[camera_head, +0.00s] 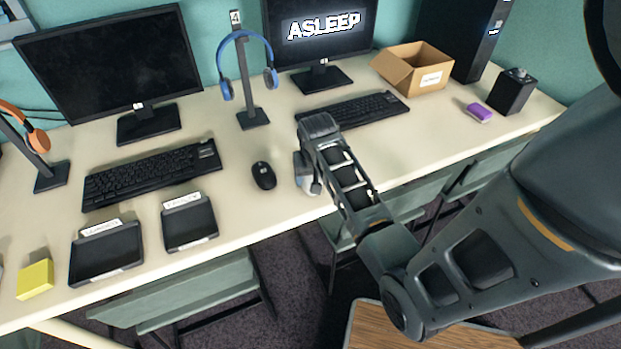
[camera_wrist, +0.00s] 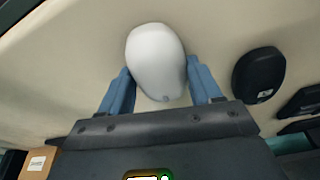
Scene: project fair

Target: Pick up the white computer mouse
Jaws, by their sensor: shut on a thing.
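The white computer mouse (camera_wrist: 155,60) sits between the two blue fingers of my gripper (camera_wrist: 159,92) in the wrist view. The fingers are shut on its sides. In the head view my gripper (camera_head: 308,187) is low over the front part of the desk, and a pale bit of the mouse shows there, mostly hidden by the gripper. I cannot tell whether the mouse still touches the desk. A black mouse (camera_head: 264,175) lies just left of my gripper in the head view, and it also shows at the right in the wrist view (camera_wrist: 259,74).
Black keyboards (camera_head: 152,174) lie behind on the desk (camera_head: 240,215). A blue headset on a stand (camera_head: 246,80) and a cardboard box (camera_head: 413,68) stand farther back. Two black trays (camera_head: 106,253) and a yellow block (camera_head: 35,279) are at the left. A purple item (camera_head: 479,112) lies at the right.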

